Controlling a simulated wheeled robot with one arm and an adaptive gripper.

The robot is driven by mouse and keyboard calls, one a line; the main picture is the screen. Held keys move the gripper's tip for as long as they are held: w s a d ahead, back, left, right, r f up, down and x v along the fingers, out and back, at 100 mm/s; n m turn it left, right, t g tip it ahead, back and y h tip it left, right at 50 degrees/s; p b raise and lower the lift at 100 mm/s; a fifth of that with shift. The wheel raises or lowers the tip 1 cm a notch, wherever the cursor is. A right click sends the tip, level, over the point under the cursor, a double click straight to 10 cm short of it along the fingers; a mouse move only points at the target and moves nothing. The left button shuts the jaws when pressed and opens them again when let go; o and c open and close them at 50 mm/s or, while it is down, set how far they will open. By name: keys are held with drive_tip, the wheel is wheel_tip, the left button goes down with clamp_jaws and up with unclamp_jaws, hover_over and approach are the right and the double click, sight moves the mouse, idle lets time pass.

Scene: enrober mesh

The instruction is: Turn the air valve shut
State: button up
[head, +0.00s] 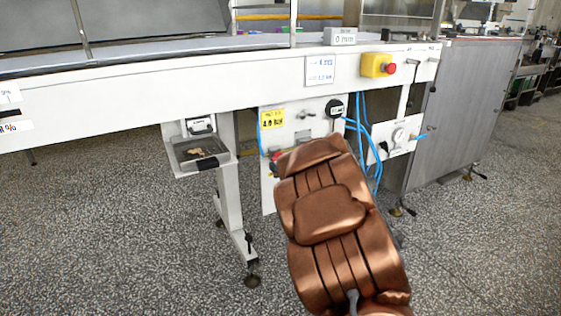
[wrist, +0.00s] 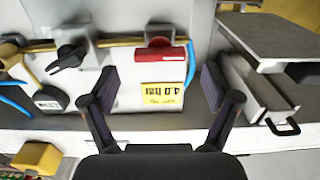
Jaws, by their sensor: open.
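A valve with a red handle (wrist: 160,68) sits on a brass pipe on the white panel, in the upper middle of the wrist view. The handle lies roughly along the pipe. A black lever knob (wrist: 70,57) on a grey block is on the same pipe, to the left. My gripper (wrist: 158,84) is open and empty, its two fingers on either side of the red handle and apart from it, as far as I can tell. In the head view my copper-coloured arm hides my gripper and most of the valve; a little red shows at its edge (head: 275,155).
A yellow pressure label (wrist: 162,93) and a black gauge (wrist: 50,98) are on the panel. Blue hoses (head: 363,130) hang right of it. A yellow box with a red button (head: 378,65) is above. An open tray (head: 178,157) sticks out at left.

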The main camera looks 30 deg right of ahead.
drive_tip(key=shift+w+d+b, duration=0.15)
drive_tip(key=shift+w+b, duration=0.6)
drive_tip(key=shift+w, duration=1.5)
drive_tip(key=shift+c, duration=0.3)
drive_tip(key=c, duration=1.1)
